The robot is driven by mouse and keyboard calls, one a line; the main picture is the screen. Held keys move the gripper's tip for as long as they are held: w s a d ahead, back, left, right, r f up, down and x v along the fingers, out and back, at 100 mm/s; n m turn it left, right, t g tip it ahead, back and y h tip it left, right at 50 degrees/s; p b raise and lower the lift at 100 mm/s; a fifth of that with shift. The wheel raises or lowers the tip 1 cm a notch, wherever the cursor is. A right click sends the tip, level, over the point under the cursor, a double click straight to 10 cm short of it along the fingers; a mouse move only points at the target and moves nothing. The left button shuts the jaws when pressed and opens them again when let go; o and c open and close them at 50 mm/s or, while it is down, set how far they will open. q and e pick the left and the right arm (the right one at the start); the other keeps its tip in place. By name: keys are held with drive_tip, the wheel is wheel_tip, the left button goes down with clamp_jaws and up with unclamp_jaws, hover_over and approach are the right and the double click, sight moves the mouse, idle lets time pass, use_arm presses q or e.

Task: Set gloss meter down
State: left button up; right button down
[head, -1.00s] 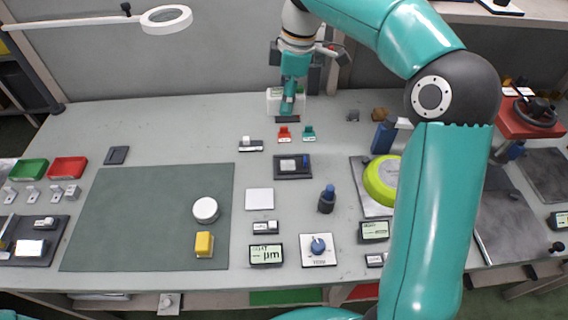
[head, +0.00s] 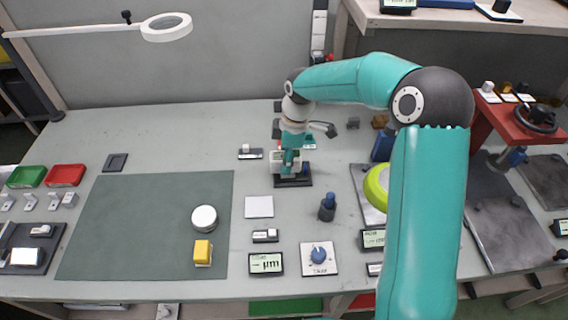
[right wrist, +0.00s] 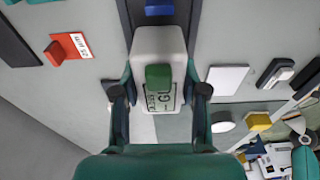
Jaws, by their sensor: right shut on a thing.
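The gloss meter (right wrist: 159,60) is a white block with a green button and a label on its face. My right gripper (right wrist: 160,95) is shut on it, one finger on each side. In the head view my right gripper (head: 288,162) holds the meter low over a dark base (head: 293,183), partly hiding it. A blue piece of that base (right wrist: 159,8) shows just past the meter in the right wrist view. I cannot tell whether the meter touches the base. My left gripper is not in view.
A small grey block piece (head: 250,153) lies left of the base. A white square plate (head: 259,207), a dark blue-topped bottle (head: 327,207) and a lime-green disc (head: 377,187) stand nearby. A green mat (head: 140,225) with a white round tub (head: 204,218) and yellow block (head: 203,252) lies left.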

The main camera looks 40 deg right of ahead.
drive_tip(key=shift+f, duration=1)
drive_tip(key=shift+f, duration=0.15)
drive_tip(key=c, duration=0.6)
unclamp_jaws()
drive_tip(key=r, duration=0.3)
drive_tip(key=d+r, duration=0.1)
drive_tip(key=r, duration=0.7)
drive_tip(key=shift+s+d+r, duration=0.25)
drive_tip(key=shift+s, duration=0.1)
drive_tip(key=shift+s+r, duration=0.1)
drive_tip(key=shift+r, duration=0.25)
